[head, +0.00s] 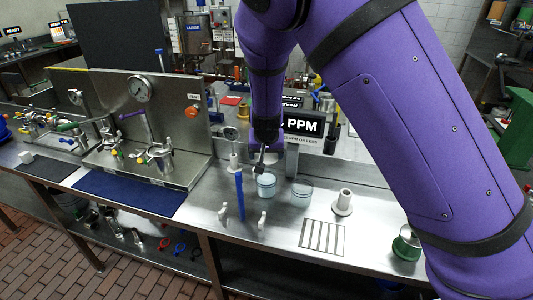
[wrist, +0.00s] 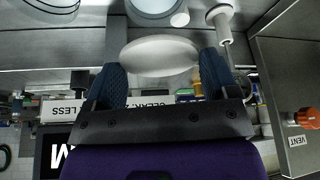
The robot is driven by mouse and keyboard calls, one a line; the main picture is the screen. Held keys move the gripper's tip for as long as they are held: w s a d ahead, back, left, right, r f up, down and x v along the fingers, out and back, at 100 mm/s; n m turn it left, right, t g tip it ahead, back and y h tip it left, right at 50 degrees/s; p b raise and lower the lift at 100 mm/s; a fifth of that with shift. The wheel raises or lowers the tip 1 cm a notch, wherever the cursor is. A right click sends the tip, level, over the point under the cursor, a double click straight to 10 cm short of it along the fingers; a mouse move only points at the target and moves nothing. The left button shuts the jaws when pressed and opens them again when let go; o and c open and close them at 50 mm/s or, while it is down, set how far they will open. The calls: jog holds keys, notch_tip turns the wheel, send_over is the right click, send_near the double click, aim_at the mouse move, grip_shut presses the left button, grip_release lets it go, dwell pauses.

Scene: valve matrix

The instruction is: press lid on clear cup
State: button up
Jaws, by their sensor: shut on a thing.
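My gripper (wrist: 161,62) is shut on a white, oval-looking lid (wrist: 160,52), which lies between its two blue textured fingers in the wrist view. In the head view my gripper (head: 261,160) is small and dark, just above and behind a pale blue-tinted cup (head: 266,187). A clearer cup (head: 301,193) stands to the right of it on the steel bench. In the wrist view part of the pale cup (wrist: 153,7) shows at the top edge, apart from the lid. The lid is hard to make out in the head view.
A blue upright rod (head: 240,197) stands left of the cups, near a white spool-like fitting (head: 234,162). Another white fitting (head: 343,202) and a slotted plate (head: 322,236) are to the right. A PPM sign (head: 303,126) stands behind. A gauge panel (head: 150,112) stands left.

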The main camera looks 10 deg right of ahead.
jog(key=shift+w+f, duration=0.2)
jog(key=shift+f, duration=2.95)
jog(key=shift+f, duration=0.3)
jog(key=o, duration=0.8)
jog(key=v, duration=1.1)
jog(key=shift+f, duration=0.1)
jog(key=shift+c, duration=0.6)
